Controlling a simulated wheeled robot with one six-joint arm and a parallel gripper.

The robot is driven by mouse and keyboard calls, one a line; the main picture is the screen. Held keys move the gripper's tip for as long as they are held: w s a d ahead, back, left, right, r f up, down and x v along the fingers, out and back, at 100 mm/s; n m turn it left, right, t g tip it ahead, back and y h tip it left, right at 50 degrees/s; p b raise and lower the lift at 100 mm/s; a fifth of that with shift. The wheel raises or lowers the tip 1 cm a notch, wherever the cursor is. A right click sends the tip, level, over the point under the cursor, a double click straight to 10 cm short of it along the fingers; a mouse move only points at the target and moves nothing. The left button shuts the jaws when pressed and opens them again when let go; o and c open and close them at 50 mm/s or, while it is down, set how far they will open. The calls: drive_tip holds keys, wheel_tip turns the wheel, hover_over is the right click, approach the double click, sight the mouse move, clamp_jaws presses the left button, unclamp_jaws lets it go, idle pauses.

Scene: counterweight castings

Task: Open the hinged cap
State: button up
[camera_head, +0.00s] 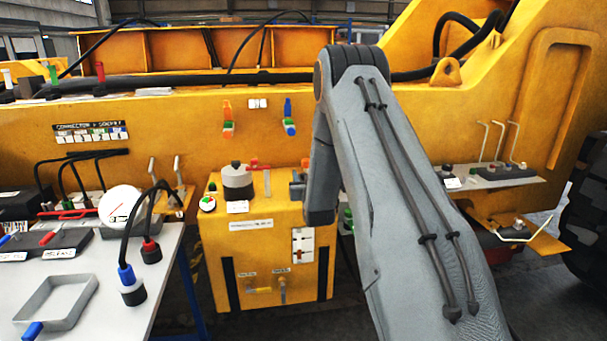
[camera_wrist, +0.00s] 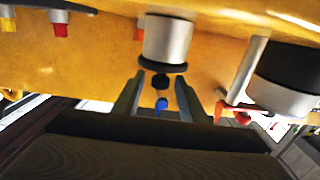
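My gripper (camera_wrist: 160,85) is open in the wrist view, its two dark fingers apart. A small black knob and a blue tip (camera_wrist: 161,104) show in the gap between them; I cannot tell whether they touch the fingers. A silver cylinder with a black rim (camera_wrist: 166,40) is just beyond the fingertips. I cannot tell for sure which part is the hinged cap. A likely one is the grey round fitting with a dark band (camera_head: 237,182) on top of the yellow box (camera_head: 240,265) in the head view.
A black and silver cylinder (camera_wrist: 285,80) and a red handle (camera_wrist: 240,110) are close on the right in the wrist view. A grey table (camera_head: 110,300) with cables and a tray stands at left in the head view. A shelf with levers (camera_head: 495,180) is at right.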

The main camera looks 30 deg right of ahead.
drive_tip(key=shift+w, duration=0.15)
clamp_jaws()
